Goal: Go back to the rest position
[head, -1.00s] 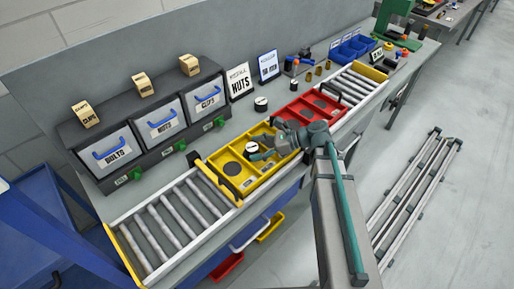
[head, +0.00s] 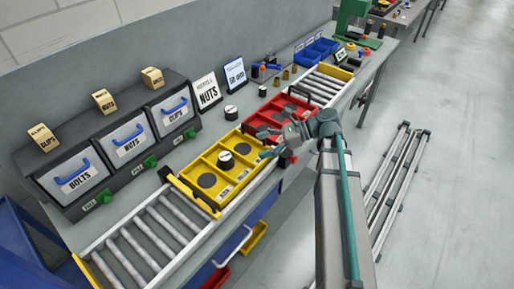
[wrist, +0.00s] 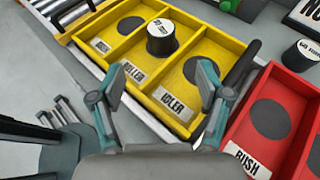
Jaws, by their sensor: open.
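My gripper (head: 266,143) is open and empty. In the head view it hovers by the right end of the yellow carrier, near the red carrier (head: 268,122). In the wrist view the spread fingers (wrist: 163,76) show over the yellow carrier's near edge (wrist: 152,108), with nothing between them. A black cylinder with a white labelled top (head: 226,159) stands upright in the yellow carrier's middle compartment, marked ROLLER, apart from my fingers; it also shows in the wrist view (wrist: 161,38). The compartments on either side hold only dark round spots.
Roller track (head: 150,240) runs left of the yellow carrier. Bolts, nuts and clips bins (head: 120,140) stand behind. Another white-topped cylinder (head: 231,113) stands on the bench behind the carriers. The floor (head: 440,200) at right is mostly clear, with metal rails (head: 395,185) lying there.

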